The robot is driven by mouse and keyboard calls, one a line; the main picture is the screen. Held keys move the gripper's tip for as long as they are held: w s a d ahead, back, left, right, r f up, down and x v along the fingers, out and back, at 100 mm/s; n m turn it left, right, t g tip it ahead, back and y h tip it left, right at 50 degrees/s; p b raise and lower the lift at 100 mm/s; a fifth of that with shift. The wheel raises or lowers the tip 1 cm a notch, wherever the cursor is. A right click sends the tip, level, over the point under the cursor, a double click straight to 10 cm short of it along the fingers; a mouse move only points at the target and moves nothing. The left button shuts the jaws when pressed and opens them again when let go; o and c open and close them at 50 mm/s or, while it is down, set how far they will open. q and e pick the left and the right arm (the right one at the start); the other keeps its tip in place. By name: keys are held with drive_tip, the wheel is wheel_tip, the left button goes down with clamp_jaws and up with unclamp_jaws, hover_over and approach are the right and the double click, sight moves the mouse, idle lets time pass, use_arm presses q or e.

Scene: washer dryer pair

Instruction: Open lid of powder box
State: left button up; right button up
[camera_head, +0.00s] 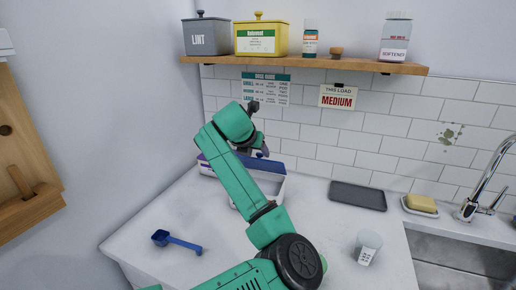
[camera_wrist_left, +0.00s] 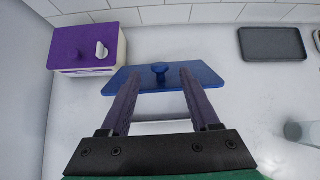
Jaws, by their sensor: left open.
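The powder box (camera_head: 283,188) is a white box on the counter with a blue lid (camera_head: 272,162). In the head view the lid shows at the back of the box, and the white rim shows in front of it; my arm hides part of the box. In the left wrist view the blue lid (camera_wrist_left: 215,76) has a round knob (camera_wrist_left: 160,69) on it. My left gripper (camera_wrist_left: 159,75) is open, its fingers reaching over the lid on either side of the knob without closing on it. My left gripper (camera_head: 258,145) is partly hidden in the head view. My right gripper is not in view.
A purple-lidded box (camera_wrist_left: 85,48) stands left of the powder box. A blue scoop (camera_head: 178,241), a dark tray (camera_head: 357,196), a cup (camera_head: 367,247) and a soap dish (camera_head: 421,206) lie on the counter. A wooden shelf (camera_head: 300,62) hangs above.

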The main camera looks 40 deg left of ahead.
use_arm(q)
drive_tip(key=shift+x, duration=0.85)
drive_tip(key=shift+f, duration=0.1)
clamp_jaws()
idle(0.7)
